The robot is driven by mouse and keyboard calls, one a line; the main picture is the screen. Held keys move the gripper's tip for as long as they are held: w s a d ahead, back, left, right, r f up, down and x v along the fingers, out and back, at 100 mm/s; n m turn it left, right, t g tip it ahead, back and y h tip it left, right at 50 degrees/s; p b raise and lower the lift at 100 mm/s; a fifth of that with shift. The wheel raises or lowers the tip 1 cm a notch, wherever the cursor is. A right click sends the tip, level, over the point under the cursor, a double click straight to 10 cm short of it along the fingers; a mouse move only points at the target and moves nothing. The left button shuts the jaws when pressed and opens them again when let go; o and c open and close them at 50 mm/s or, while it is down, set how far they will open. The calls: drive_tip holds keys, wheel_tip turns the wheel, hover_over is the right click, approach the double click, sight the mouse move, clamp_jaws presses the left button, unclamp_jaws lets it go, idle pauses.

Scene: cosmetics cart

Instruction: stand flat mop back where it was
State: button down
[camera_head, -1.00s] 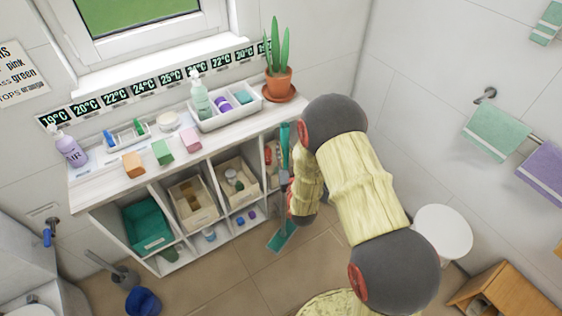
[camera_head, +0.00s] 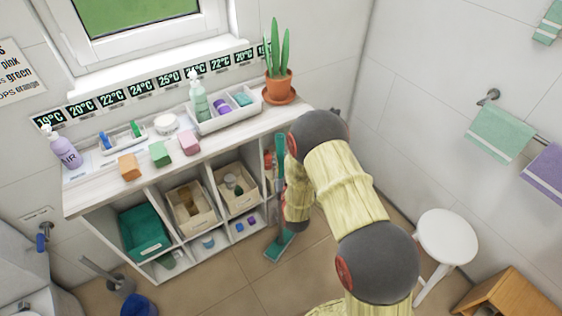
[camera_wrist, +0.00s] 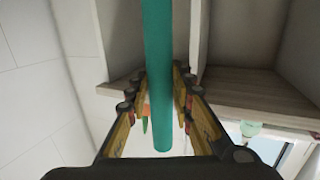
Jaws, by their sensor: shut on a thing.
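The flat mop has a teal pole (camera_head: 281,152) and a flat teal head (camera_head: 280,247). In the head view it stands nearly upright beside the right end of the shelf unit, with its head low at the floor. I cannot tell whether the head touches the floor. In the wrist view the teal pole (camera_wrist: 158,60) runs down between the two fingers of my gripper (camera_wrist: 160,88), which is shut on it. In the head view my arm hides most of the gripper and part of the pole.
The white shelf unit (camera_head: 100,197) holds bins below and bottles, boxes and a tray on top. A potted cactus (camera_head: 278,88) stands at its right end, close to the pole. A white stool (camera_head: 447,237) is at the right.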

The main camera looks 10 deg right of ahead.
drive_tip(key=shift+f, duration=0.1)
drive_tip(key=c, duration=1.6)
unclamp_jaws()
drive_tip(key=shift+o, duration=0.2)
